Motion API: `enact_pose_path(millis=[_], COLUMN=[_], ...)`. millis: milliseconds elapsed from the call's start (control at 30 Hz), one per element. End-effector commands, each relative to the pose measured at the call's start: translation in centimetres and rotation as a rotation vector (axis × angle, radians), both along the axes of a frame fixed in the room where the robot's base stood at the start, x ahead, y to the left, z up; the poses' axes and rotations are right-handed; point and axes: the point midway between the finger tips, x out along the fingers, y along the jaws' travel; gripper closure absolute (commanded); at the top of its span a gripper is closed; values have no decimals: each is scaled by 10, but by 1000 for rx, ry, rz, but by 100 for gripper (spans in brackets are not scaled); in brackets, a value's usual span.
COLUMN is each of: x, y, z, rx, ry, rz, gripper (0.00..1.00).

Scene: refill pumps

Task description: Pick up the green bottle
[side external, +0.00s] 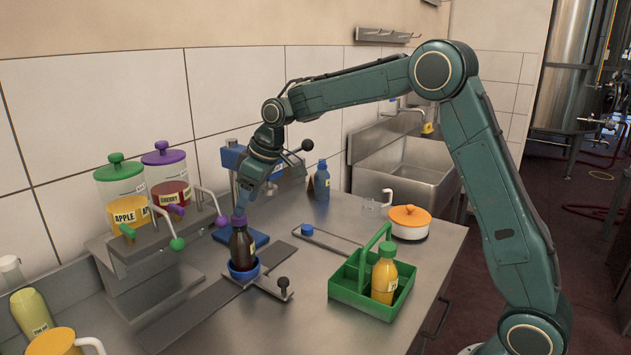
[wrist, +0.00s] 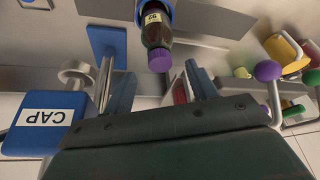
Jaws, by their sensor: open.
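A bottle with a green cap and yellow-orange contents (side external: 384,274) stands upright in a green carrier (side external: 345,287) on the counter. It is the only green-capped bottle I can make out. My gripper (side external: 243,203) is well to its left, pointing down above a dark bottle with a purple cap (side external: 242,247), which stands in a blue ring holder (side external: 243,274). In the wrist view my gripper (wrist: 160,82) is open, with its fingers apart. The purple-capped bottle (wrist: 157,32) shows just beyond the fingertips, its cap towards the gap, and nothing is held.
Apple (side external: 126,213) and cherry (side external: 170,193) dispensers with levers stand at the left. A blue capping press (side external: 232,157) stands behind the gripper; its CAP block (wrist: 45,123) shows in the wrist view. A blue bottle (side external: 321,181) and orange-lidded pot (side external: 409,222) stand behind the carrier.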

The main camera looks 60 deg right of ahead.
Motion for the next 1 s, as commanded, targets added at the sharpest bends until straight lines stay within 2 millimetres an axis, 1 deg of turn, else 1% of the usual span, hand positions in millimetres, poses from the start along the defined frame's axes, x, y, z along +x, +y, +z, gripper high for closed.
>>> enact_pose_path(millis=[33, 133, 433, 533, 900, 1000], x=[2, 4, 6, 8, 24, 26], y=[1, 2, 3, 4, 10, 11], z=[-6, -12, -16, -20, -56, -61], rx=[0, 0, 0, 0, 0, 0], ry=[2, 1, 0, 2, 2, 1], rz=[0, 0, 0, -1, 0, 0], gripper=[43, 43, 43, 43, 43, 43])
